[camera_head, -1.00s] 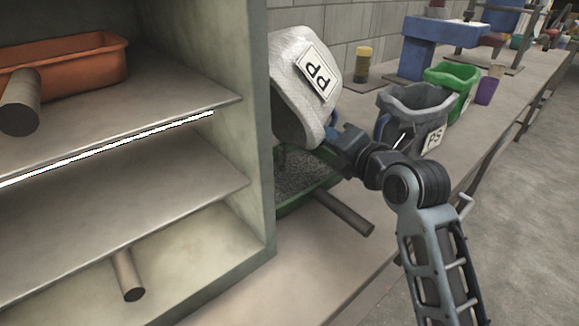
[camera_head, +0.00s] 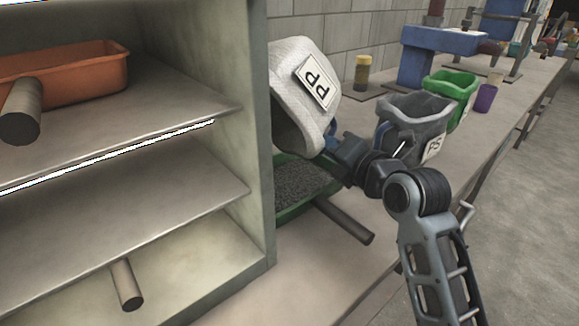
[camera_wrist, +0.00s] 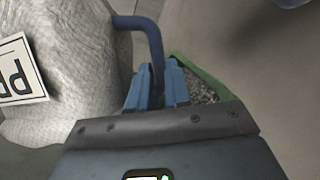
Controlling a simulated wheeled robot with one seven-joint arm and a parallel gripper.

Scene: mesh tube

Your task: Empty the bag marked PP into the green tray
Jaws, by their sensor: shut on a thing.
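The white bag marked PP (camera_head: 292,75) is tilted upside down above the green tray (camera_head: 290,212), its label inverted in the head view. The bag also fills the left of the wrist view (camera_wrist: 75,70). My gripper (camera_wrist: 158,85) is shut on the bag's blue handle (camera_wrist: 153,42). Dark grey grains (camera_head: 295,183) lie spread in the green tray. The tray's green edge and grains also show in the wrist view (camera_wrist: 200,90). The bag's mouth is hidden, and I see no stream falling now. The tray's far left part is hidden behind the shelf wall.
A shelf unit (camera_head: 235,100) with an orange tray (camera_head: 70,80) stands at left. A grey bag marked PS (camera_head: 410,115) and a green bag (camera_head: 450,88) stand along the bench to the right. A yellow-capped jar (camera_head: 362,73) and a purple cup (camera_head: 486,97) stand behind.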

